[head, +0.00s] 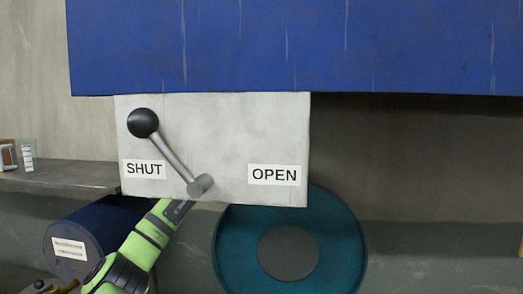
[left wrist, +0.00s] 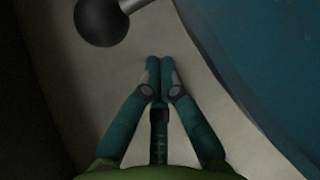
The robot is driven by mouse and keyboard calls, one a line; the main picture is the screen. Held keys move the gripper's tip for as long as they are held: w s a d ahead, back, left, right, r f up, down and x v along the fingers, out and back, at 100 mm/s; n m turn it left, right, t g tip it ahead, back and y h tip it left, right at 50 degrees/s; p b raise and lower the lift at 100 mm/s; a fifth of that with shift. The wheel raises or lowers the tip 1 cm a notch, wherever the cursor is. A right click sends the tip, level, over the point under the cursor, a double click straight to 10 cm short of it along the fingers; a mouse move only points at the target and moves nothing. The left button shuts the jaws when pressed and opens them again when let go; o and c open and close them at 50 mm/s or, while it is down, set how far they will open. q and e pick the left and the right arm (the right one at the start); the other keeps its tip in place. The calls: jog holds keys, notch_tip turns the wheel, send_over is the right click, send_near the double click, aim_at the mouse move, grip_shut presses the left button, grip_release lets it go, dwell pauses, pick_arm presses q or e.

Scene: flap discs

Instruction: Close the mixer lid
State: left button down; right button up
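A lever with a black ball knob (head: 143,123) is mounted on a pale panel (head: 225,130) marked SHUT at left and OPEN at right. The lever leans up and left from its pivot, with the knob above the SHUT label. A large blue body (head: 290,45) spans the top; I cannot tell whether it is the mixer lid. My left arm rises from the lower left to the panel's bottom edge, and its gripper is hidden in the head view. In the left wrist view my left gripper (left wrist: 160,62) is shut and empty, below and right of the knob (left wrist: 101,22). My right gripper is not in view.
A teal round thing (head: 233,258) with a grey centre is below the panel. A dark blue drum (head: 92,218) with a white label is at lower left. A grey shelf (head: 75,177) with small items is on the left.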

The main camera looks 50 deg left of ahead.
pick_arm(q)
jog(key=d+b, duration=0.3)
jog(key=shift+s+r, duration=0.2)
jog(key=shift+s, duration=0.15)
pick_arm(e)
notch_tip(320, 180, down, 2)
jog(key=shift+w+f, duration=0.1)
